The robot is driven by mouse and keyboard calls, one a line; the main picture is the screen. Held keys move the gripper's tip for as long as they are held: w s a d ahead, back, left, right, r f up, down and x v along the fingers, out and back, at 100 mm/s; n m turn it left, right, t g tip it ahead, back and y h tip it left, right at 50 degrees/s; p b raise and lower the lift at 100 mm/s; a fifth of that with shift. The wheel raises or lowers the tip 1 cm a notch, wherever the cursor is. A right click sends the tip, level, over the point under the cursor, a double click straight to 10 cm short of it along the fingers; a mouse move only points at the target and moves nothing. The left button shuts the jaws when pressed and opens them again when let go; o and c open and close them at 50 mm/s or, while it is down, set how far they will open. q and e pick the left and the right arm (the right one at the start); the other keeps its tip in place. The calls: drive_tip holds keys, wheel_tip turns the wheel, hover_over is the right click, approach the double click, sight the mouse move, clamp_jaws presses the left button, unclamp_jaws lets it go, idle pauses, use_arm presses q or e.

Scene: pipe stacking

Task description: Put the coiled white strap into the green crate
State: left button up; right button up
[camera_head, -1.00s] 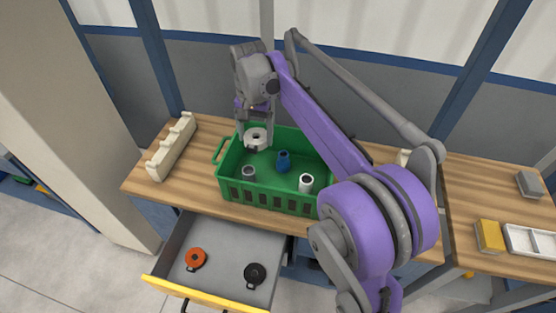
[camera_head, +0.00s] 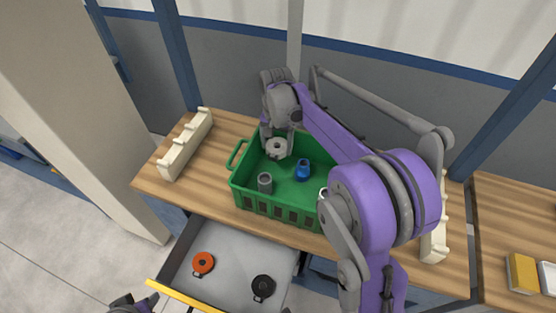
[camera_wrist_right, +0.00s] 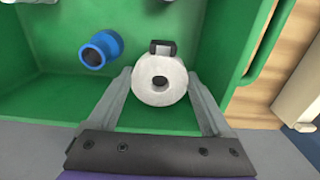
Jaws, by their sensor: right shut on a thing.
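The coiled white strap (camera_head: 277,148) is a thick white ring with a dark buckle. It also shows in the right wrist view (camera_wrist_right: 160,84), between the two fingers. My right gripper (camera_head: 277,141) is shut on it, pointing down inside the outline of the green crate (camera_head: 262,208), near its back left corner. In the right wrist view the crate's green floor (camera_wrist_right: 50,105) lies behind the strap. I cannot tell whether the strap touches the floor. Only a purple and grey part of my left arm shows at the bottom edge; its gripper is out of sight.
The crate holds a blue pipe piece (camera_head: 302,170), a grey one (camera_head: 265,183) and a white one partly hidden by my right arm. An open drawer (camera_head: 225,260) below holds an orange coil (camera_head: 203,263) and a black coil (camera_head: 263,287). A cream rack (camera_head: 185,148) stands left.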

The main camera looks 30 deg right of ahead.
sight(277, 165)
wheel_tip(277, 165, down, 7)
drive_tip(key=shift+r, duration=0.1)
idle(0.3)
drive_tip(key=shift+f+b, duration=0.2)
drive_tip(key=shift+b, duration=0.1)
drive_tip(key=o, duration=1.2)
drive_tip(key=shift+r, duration=0.1)
